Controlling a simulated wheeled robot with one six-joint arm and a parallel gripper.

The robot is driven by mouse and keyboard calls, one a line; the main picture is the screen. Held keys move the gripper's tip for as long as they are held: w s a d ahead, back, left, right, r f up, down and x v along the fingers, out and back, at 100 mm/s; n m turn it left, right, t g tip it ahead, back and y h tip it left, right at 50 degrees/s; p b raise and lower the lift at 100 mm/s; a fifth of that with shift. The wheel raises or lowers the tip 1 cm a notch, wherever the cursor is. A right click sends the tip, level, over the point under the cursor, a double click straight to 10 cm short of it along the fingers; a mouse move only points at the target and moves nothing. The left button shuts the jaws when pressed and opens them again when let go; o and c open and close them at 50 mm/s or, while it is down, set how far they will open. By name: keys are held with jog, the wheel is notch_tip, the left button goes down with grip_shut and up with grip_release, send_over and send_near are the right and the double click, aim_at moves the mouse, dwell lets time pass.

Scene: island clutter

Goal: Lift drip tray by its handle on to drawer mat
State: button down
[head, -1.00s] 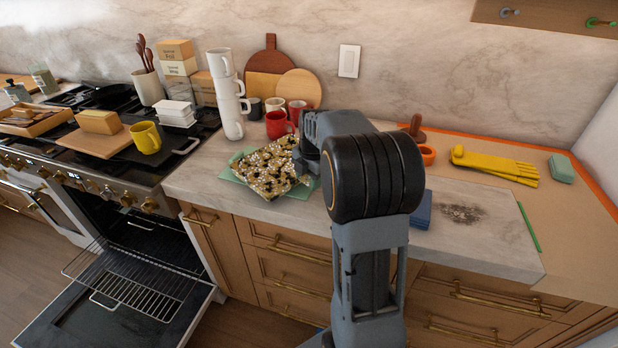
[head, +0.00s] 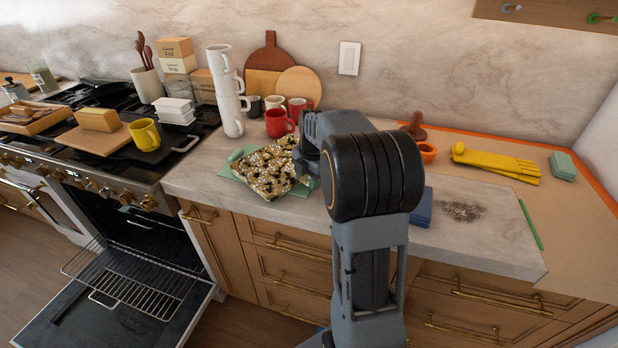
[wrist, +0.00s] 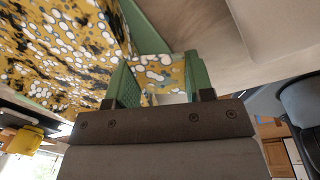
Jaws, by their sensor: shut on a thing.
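The drip tray appears to be the flat piece with a mustard, white and black blotched pattern (head: 266,170), on the counter left of my arm. It lies over a pale green sheet, probably the drawer mat (head: 235,170), whose edges show at its left and right. Whether the tray rests on the mat or hangs just above it, I cannot tell. In the wrist view the patterned surface (wrist: 55,50) fills the upper left. My gripper (wrist: 160,78) is shut on a patterned part of it between green finger faces, seemingly the handle. In the head view my arm hides the fingertips.
A red mug (head: 279,123) and a stack of white mugs (head: 232,105) stand behind the tray. A blue stack (head: 421,208) lies right of my arm. Yellow gloves (head: 495,160) lie farther right. The oven door (head: 120,310) hangs open at lower left.

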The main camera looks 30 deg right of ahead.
jog(key=shift+f, duration=0.1)
jog(key=shift+c, duration=2.1)
grip_release()
notch_tip(320, 180, up, 14)
jog(key=s, duration=0.1)
jog(key=shift+s+d+f+p, duration=0.2)
jog(key=shift+s+p, duration=0.1)
jog(key=shift+p, duration=0.15)
